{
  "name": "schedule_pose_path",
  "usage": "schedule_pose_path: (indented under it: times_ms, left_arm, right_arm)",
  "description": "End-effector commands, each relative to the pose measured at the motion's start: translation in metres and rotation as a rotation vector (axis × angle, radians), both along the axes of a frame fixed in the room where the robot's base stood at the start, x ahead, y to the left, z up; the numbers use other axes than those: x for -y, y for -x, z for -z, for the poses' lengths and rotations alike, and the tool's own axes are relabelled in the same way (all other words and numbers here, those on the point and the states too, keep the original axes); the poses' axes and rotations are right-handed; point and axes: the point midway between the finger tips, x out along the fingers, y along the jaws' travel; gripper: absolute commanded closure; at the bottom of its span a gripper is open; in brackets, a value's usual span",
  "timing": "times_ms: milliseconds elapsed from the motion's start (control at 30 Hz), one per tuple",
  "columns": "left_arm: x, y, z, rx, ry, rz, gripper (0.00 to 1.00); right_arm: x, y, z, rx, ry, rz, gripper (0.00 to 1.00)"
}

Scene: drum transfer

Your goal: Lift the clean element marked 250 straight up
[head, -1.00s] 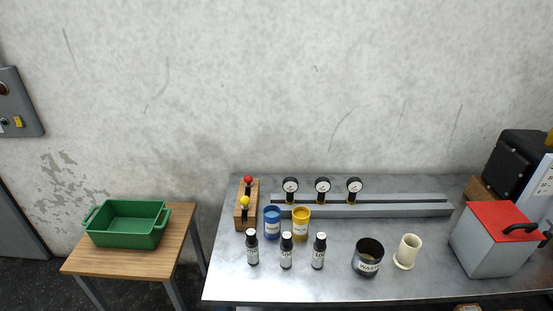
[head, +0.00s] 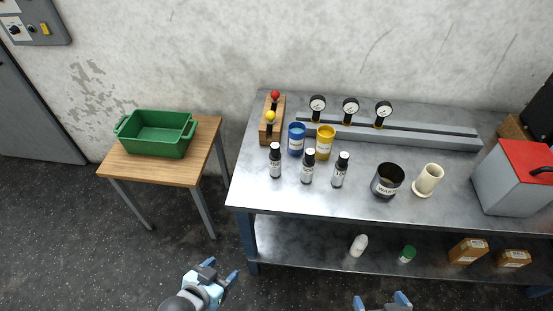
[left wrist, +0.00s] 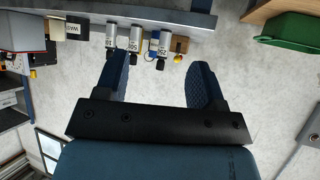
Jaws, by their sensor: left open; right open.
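Three small black-capped elements with white labels stand in a row on the metal bench. The left one (head: 275,161) is nearest the wooden block. Its label is too small to read in the head view, but in the left wrist view the element nearest that block (left wrist: 162,45) seems to read 250. The middle element (head: 308,167) and right element (head: 340,171) stand beside it. My left gripper (head: 220,270) is open and empty, in front of the bench and well apart from the elements. My right gripper (head: 380,302) is open at the bottom edge, mostly cut off.
Blue (head: 297,140) and yellow (head: 325,143) cups stand close behind the elements. The wooden block (head: 267,133) is to their left, a rail with gauges (head: 420,133) behind. A waste pot (head: 386,182) and cream cylinder (head: 428,180) stand right. A green tub (head: 157,145) sits on the side table.

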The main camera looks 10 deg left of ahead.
Motion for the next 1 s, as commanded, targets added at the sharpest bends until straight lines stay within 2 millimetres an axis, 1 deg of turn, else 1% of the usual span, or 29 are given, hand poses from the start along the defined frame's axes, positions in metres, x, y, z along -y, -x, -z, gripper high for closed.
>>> schedule_pose_path:
  times_ms: [67,167,267,300,333,500,600,733,900,1000]
  left_arm:
    - [0.004,-0.007,0.003,-0.002,-0.003,0.015,0.37]
    - [0.019,-0.031,0.01,-0.007,-0.017,0.067,0.37]
    - [0.043,-0.066,0.02,-0.021,-0.05,0.166,0.37]
    - [0.054,-0.082,0.022,-0.025,-0.069,0.217,0.37]
    - [0.062,-0.094,0.024,-0.029,-0.086,0.257,0.37]
    - [0.103,-0.154,0.025,-0.049,-0.196,0.497,0.37]
    - [0.122,-0.186,0.02,-0.055,-0.278,0.644,0.37]
    - [0.139,-0.223,0.01,-0.066,-0.398,0.838,0.37]
    - [0.147,-0.269,-0.013,-0.084,-0.574,1.085,0.37]
    - [0.144,-0.295,-0.031,-0.104,-0.683,1.224,0.37]
  right_arm:
    - [0.0,0.0,0.003,0.0,0.0,0.0,0.0]
    - [0.0,0.0,0.01,-0.001,-0.001,0.001,0.0]
    - [0.0,0.0,0.02,-0.006,-0.003,0.002,0.0]
    - [-0.001,0.0,0.024,-0.008,-0.004,0.002,0.0]
    - [-0.001,0.0,0.027,-0.01,-0.005,0.001,0.0]
    - [-0.002,-0.002,0.041,-0.009,-0.011,0.003,0.0]
    - [-0.003,-0.002,0.049,-0.011,-0.015,0.004,0.0]
    - [-0.004,-0.002,0.063,-0.019,-0.018,0.005,0.0]
    - [-0.005,-0.001,0.08,-0.029,-0.022,0.006,0.0]
    - [-0.006,-0.002,0.089,-0.029,-0.026,0.007,0.0]
